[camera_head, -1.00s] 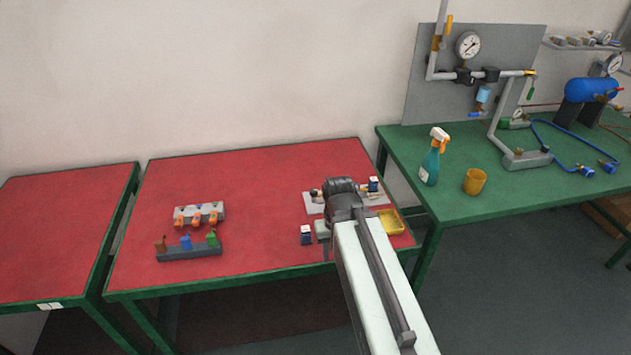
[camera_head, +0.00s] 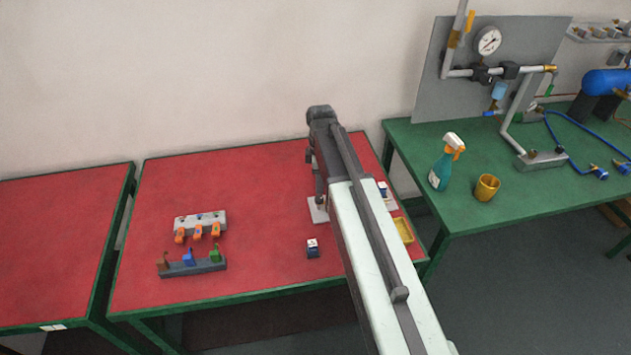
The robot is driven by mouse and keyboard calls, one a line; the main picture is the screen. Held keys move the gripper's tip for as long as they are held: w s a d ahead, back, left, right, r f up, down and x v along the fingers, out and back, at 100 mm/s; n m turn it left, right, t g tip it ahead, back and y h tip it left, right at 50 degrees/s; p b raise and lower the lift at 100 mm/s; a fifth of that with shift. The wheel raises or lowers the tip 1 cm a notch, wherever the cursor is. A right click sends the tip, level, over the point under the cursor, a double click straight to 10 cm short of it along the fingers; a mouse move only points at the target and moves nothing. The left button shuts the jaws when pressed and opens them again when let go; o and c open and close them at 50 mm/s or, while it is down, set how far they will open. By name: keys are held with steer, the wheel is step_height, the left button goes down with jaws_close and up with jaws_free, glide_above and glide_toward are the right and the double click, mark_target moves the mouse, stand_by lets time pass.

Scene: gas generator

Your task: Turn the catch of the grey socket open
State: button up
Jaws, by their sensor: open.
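A light grey block (camera_head: 201,220) with several orange catches (camera_head: 198,233) on its front lies on the left part of the red table. I cannot tell at this size which part is the grey socket, or how its catch is turned. A pale plate (camera_head: 316,209) lies farther right, mostly hidden behind my arm. My gripper (camera_head: 319,196) points down over this plate, apart from the orange catches. It is open; its fingertips are small and partly hidden, and I see nothing held in it.
A dark rail (camera_head: 192,268) with brown, blue and green pieces lies in front of the grey block. A small blue-and-white item (camera_head: 312,248) stands near the table's front. A yellow tray (camera_head: 403,230) is right of my arm. The red table's back left is clear.

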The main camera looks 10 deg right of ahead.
mark_target(320, 198)
step_height(320, 198, down, 8)
steer(key=b, duration=0.8)
steer(key=shift+w, duration=0.15)
steer(key=shift+r, duration=0.1)
jaws_close()
